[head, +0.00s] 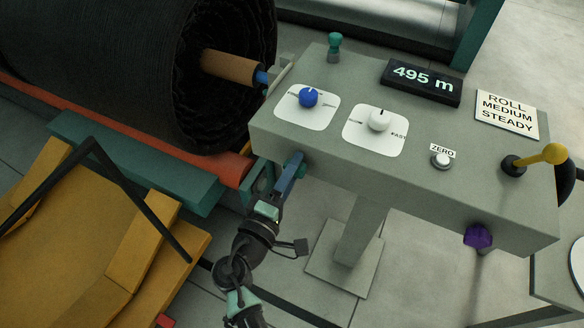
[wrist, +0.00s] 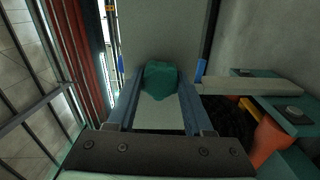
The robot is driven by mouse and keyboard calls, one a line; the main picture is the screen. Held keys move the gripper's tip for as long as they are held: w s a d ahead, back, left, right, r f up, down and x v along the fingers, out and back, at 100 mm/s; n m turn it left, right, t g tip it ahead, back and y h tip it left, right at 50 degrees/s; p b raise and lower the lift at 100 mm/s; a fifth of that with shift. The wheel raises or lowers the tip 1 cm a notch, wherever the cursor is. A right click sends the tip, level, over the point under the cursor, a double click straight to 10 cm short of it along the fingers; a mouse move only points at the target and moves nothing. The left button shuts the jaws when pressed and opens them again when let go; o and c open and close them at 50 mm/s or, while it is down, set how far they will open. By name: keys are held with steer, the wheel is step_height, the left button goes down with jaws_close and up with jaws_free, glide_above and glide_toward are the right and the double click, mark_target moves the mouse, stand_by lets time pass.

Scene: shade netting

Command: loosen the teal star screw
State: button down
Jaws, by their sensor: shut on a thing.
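The teal star screw (wrist: 161,80) sits on the grey face of the console (head: 420,180), between my gripper's two blue fingers in the wrist view. My gripper (wrist: 159,92) is shut on it, a finger at each side. In the head view my gripper (head: 293,166) reaches up to the left end of the console's front face, and its fingers hide the screw. The screw's shaft is hidden, so I cannot tell how far it is turned.
A purple knob (head: 478,236) sits on the front at right. On top are a teal peg (head: 335,46), blue dial (head: 308,97), white dial (head: 379,119), display reading 495 m (head: 421,81) and yellow lever (head: 542,156). A black netting roll (head: 120,70) lies left.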

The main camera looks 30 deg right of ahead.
steer(key=shift+c, duration=1.5)
jaws_free()
steer(key=shift+a, duration=0.1)
steer(key=v, duration=0.2)
steer(key=shift+s+a, duration=0.25)
steer(key=shift+s, duration=0.05)
